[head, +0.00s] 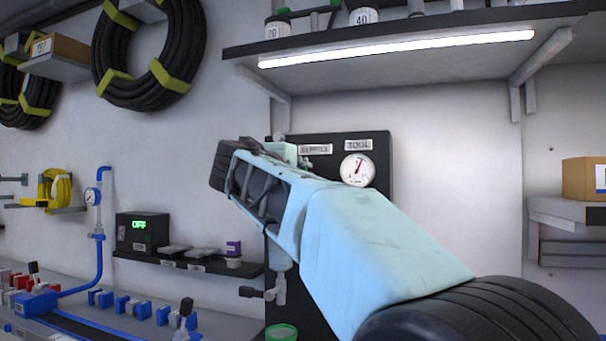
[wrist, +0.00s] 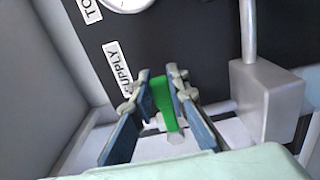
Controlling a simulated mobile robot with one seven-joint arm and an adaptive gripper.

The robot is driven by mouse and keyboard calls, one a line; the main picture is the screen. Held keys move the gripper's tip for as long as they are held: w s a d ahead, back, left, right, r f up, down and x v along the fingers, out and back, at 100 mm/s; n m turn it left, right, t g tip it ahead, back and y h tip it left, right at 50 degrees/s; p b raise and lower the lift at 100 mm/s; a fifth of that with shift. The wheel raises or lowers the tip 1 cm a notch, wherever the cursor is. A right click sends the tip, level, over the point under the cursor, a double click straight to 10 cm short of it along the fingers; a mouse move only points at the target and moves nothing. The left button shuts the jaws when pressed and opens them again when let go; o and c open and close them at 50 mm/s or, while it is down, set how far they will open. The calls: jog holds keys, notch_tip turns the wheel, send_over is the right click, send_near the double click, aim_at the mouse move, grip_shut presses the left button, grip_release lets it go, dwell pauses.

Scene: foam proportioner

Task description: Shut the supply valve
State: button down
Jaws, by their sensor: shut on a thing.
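The supply valve shows in the wrist view as a green lever handle (wrist: 164,105) on a pale metal stem, below the SUPPLY label (wrist: 118,68). My gripper (wrist: 160,85) has one finger on each side of this handle and is shut on it. The handle stands roughly in line with the fingers. In the head view my arm covers the valve, and the gripper's grip cannot be made out. The SUPPLY label (head: 315,149) shows on the black panel (head: 382,146) just above my arm.
A round gauge (head: 357,170) sits under the TOOL label (head: 358,145). A grey block with a pipe (wrist: 266,100) stands close right of the fingers in the wrist view. A lit shelf (head: 400,48) hangs above. A small shelf (head: 185,262) is at left.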

jog(key=c, duration=1.8)
grip_release()
jog(key=shift+c, duration=0.2)
jog(key=v, duration=1.2)
